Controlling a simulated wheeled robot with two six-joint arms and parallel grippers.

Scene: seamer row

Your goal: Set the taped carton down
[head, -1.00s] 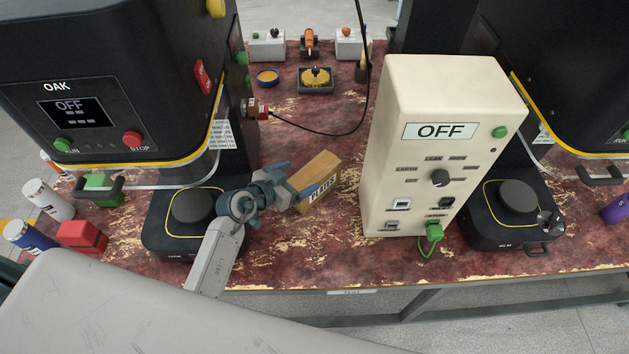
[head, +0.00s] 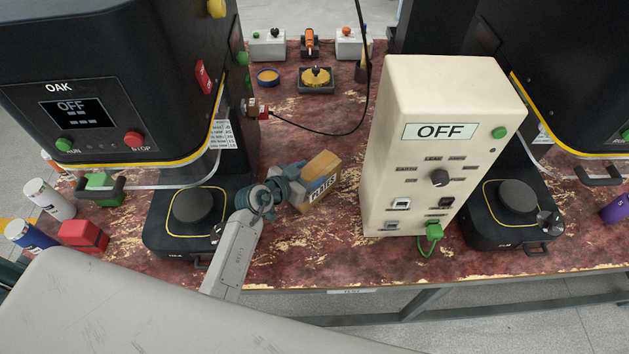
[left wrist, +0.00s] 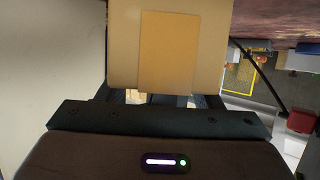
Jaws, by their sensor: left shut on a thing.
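The taped carton (head: 318,181) is a small brown box with a tape strip on top and a white label on its front side. It is over the red worn tabletop, between the OAK machine and the cream panel box. My left gripper (head: 296,184) is shut on its left end. In the left wrist view the carton (left wrist: 123,45) fills the space beyond the jaws, with its tape strip facing the camera. I cannot tell whether the carton's underside touches the table. My right gripper is not in view.
The cream OFF panel box (head: 438,150) stands close to the carton's right. The OAK machine's black base (head: 160,240) is to the left. A black cable (head: 330,134) runs across the table behind. The tabletop (head: 300,247) in front of the carton is clear.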

